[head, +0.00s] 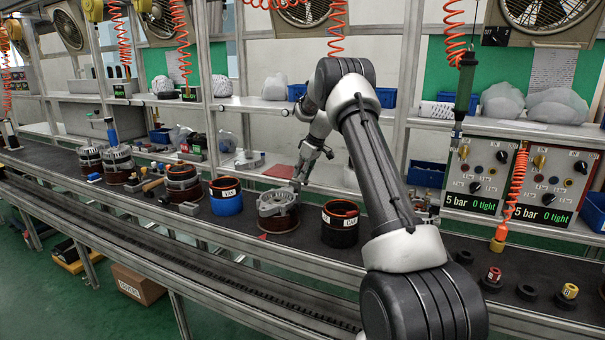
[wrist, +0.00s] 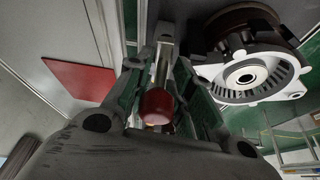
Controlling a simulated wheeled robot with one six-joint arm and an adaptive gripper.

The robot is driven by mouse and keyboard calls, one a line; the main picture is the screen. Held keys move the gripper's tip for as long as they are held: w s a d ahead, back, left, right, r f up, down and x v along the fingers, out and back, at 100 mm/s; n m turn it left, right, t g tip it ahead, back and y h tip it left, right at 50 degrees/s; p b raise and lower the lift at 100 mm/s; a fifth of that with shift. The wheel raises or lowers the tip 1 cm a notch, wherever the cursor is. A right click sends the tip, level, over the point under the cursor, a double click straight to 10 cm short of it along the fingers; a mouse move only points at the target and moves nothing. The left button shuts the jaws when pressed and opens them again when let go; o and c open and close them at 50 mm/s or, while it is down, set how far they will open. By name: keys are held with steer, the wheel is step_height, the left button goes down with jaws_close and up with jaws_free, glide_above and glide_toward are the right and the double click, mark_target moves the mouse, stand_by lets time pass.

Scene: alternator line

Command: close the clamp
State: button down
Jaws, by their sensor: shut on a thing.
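My gripper (head: 299,182) reaches down at the middle of the bench, beside a grey alternator housing (head: 274,203) on a dark round base. In the wrist view, my gripper (wrist: 163,85) is shut on the clamp's handle, a metal lever (wrist: 164,62) with a red grip (wrist: 157,106). The lever lies between the two fingers. The alternator housing (wrist: 249,78), with a round bearing in its vented face, is just right of the fingers. The clamp's base and pivot are hidden by my gripper, so I cannot tell the lever's full position.
A cup with a blue band (head: 226,203) stands left of the housing and a dark cup with a red-orange rim (head: 340,224) stands right of it. A red plate (head: 278,171) lies behind. Control boxes (head: 478,178) and a hanging orange hose (head: 517,180) are at the right.

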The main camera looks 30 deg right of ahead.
steer(key=shift+s+r, duration=0.1)
steer(key=a+m+h, duration=0.1)
steer(key=m, duration=0.2)
steer(key=a+m+h, duration=0.1)
steer(key=m, duration=0.2)
steer(key=m+h, duration=0.1)
steer(key=m, duration=0.2)
steer(key=shift+s+a+m+t+h, duration=0.3)
steer(key=shift+s+a, duration=0.05)
steer(key=shift+a, duration=0.05)
steer(key=m, duration=0.1)
steer(key=m+h, duration=0.1)
steer(key=m, duration=0.1)
steer(key=a+m, duration=0.1)
steer(key=shift+w+a+g+h, duration=0.1)
steer(key=shift+w+g+h, duration=0.2)
steer(key=shift+g, duration=0.1)
steer(key=shift+w+a+r+m+g+h, duration=0.15)
steer(key=shift+a+m+g, duration=0.1)
steer(key=shift+m, duration=0.6)
steer(key=shift+w+a+f+m+g+h, duration=0.1)
steer(key=shift+w+m+g+h, duration=0.1)
steer(key=shift+m, duration=0.6)
steer(key=shift+w+a+r+m+g+h, duration=0.15)
steer(key=shift+a+m+g, duration=0.1)
steer(key=shift+m, duration=0.6)
steer(key=shift+f, duration=0.1)
steer(key=c, duration=1.5)
jaws_free()
steer(key=shift+s, duration=0.1)
